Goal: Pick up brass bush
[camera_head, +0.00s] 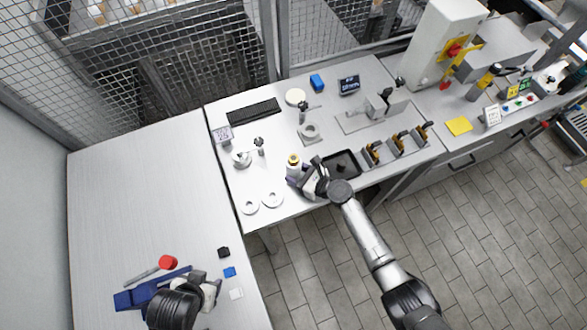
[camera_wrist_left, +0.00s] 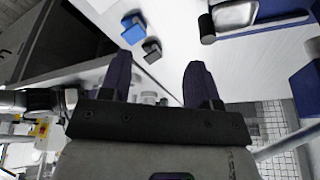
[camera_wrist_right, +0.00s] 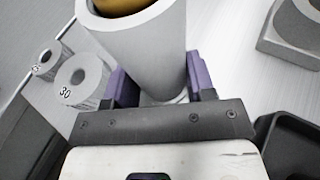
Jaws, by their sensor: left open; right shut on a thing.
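The brass bush (camera_head: 293,158) shows as a gold ring at the top of an upright white cylinder (camera_head: 293,172) near the front edge of the white bench. In the right wrist view the brass bush (camera_wrist_right: 120,4) is cut by the top edge, seated in the mouth of the cylinder (camera_wrist_right: 145,45). My right gripper (camera_head: 299,181) is shut on the white cylinder, a purple finger on either side, below the brass. My left gripper (camera_wrist_left: 158,68) is open and empty, over the left table at the bottom of the head view, far from the bush.
Two white rings (camera_head: 250,206) (camera_head: 273,199) lie left of the cylinder. A black tray (camera_head: 342,165) is just right of my right gripper. A grey block with a ring (camera_head: 309,131) stands behind. A blue holder (camera_head: 140,296) and small squares lie near my left gripper.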

